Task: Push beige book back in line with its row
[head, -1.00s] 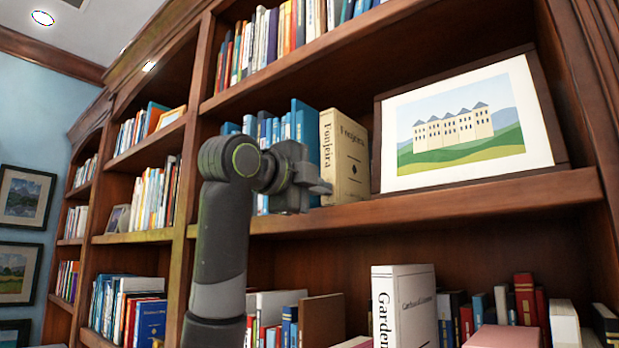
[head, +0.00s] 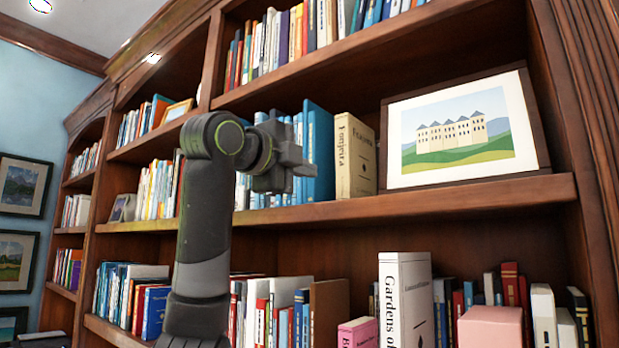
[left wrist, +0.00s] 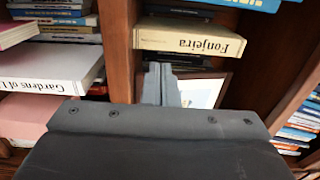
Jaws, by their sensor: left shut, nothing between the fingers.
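The beige book (head: 355,155) stands upright on the middle shelf, spine outward, between a tall blue book (head: 318,150) and a framed picture. Its base is close to the shelf's front edge. In the left wrist view the beige book (left wrist: 190,41) appears lying sideways, its lettered spine facing the camera. My left gripper (head: 308,169) is shut and empty, in front of the blue books and left of the beige book in the head view. In the left wrist view its fingertips (left wrist: 160,70) show just below the beige book. I cannot tell whether they touch it.
The framed castle picture (head: 462,135) leans on the shelf right of the beige book. The shelf board (head: 440,202) runs below. A tall white book (head: 405,300) and a pink box (head: 490,327) stand lower down.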

